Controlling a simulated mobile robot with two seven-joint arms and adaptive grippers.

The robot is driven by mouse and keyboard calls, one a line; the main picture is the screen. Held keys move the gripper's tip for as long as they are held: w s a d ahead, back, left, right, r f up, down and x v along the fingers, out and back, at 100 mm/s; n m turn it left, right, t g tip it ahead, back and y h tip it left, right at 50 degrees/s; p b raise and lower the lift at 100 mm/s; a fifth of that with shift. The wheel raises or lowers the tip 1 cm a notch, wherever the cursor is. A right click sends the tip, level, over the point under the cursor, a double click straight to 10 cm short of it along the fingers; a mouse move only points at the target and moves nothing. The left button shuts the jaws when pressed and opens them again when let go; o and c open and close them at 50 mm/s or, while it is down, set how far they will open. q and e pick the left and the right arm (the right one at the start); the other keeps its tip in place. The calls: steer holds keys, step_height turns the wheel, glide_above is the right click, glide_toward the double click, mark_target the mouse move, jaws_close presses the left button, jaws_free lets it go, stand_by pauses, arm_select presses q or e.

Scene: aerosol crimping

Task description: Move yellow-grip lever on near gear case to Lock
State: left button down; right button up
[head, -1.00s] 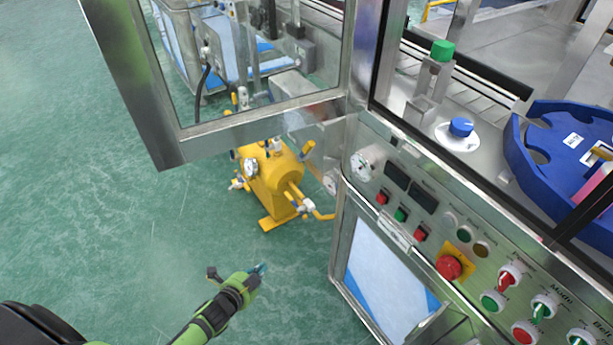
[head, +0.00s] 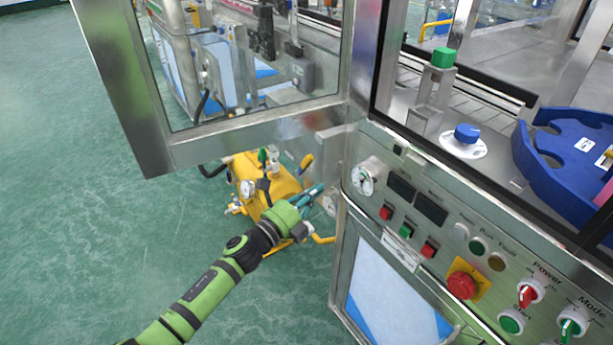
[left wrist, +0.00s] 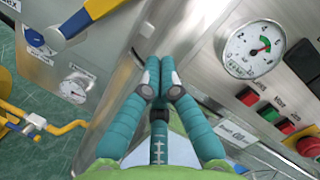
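The yellow-grip lever (head: 306,163) shows in the head view on the steel side of the near machine, above my left gripper. In the left wrist view the lever's yellow grip (left wrist: 98,9) slants across the top left corner, with a blue part at its lower end. My left gripper (head: 318,188) is in front of the steel side panel, below the lever and apart from it. Its teal fingers (left wrist: 160,62) are together with nothing between them. The lever's markings are too small to read. My right gripper is out of view.
The control panel with a pressure gauge (left wrist: 254,49) and several buttons is close to the right of my left gripper. A smaller gauge (left wrist: 76,87) is on the side panel. Yellow equipment (head: 284,182) stands behind my gripper. An open framed door (head: 255,125) hangs above. The green floor at left is clear.

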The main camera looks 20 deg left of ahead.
mark_target(307, 165)
arm_select(q)
steer(key=w+a+r, duration=0.2)
steer(key=shift+w+a+p, duration=0.2)
steer(key=shift+a+p, duration=0.1)
steer(key=shift+p, duration=0.1)
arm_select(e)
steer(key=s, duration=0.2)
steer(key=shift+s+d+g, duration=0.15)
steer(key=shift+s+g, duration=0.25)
arm_select(q)
steer(key=shift+r, duration=0.1)
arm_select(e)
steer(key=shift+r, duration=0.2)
